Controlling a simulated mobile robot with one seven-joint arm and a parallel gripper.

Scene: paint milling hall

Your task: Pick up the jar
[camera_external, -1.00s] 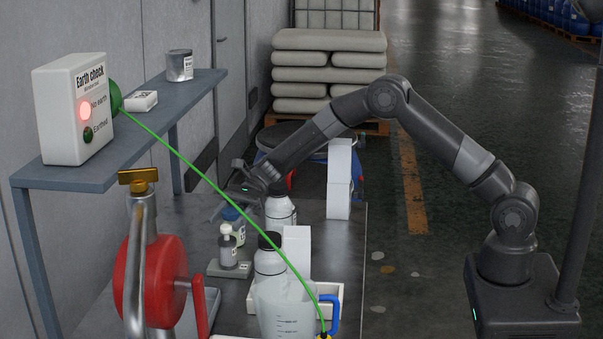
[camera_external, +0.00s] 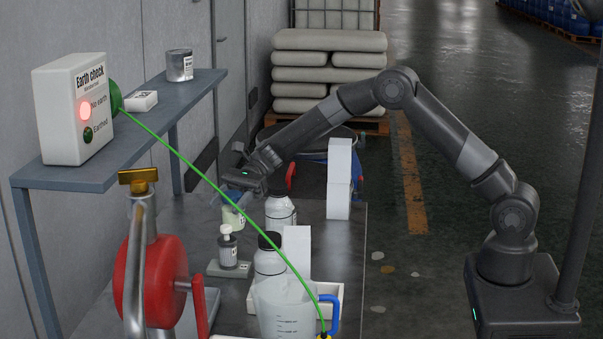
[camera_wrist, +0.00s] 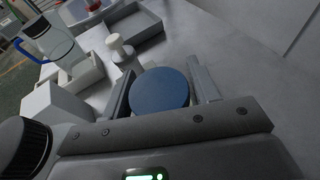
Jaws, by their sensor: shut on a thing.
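The jar has a round blue lid and a pale body with a label (camera_external: 233,217); its lid (camera_wrist: 160,90) fills the middle of the wrist view. My gripper (camera_external: 233,197) reaches down over the jar in the external view. In the wrist view its two fingers (camera_wrist: 163,84) stand on either side of the lid, shut on the jar. The jar looks upright or slightly tilted. Its base is partly hidden behind a small bottle, so I cannot tell how far it is from the bench.
White bottles with black caps (camera_external: 280,209) (camera_external: 268,262) stand to the right of the jar. White boxes (camera_external: 339,180) and a clear jug (camera_external: 285,310) are near. A green cable (camera_external: 200,185) crosses the external view.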

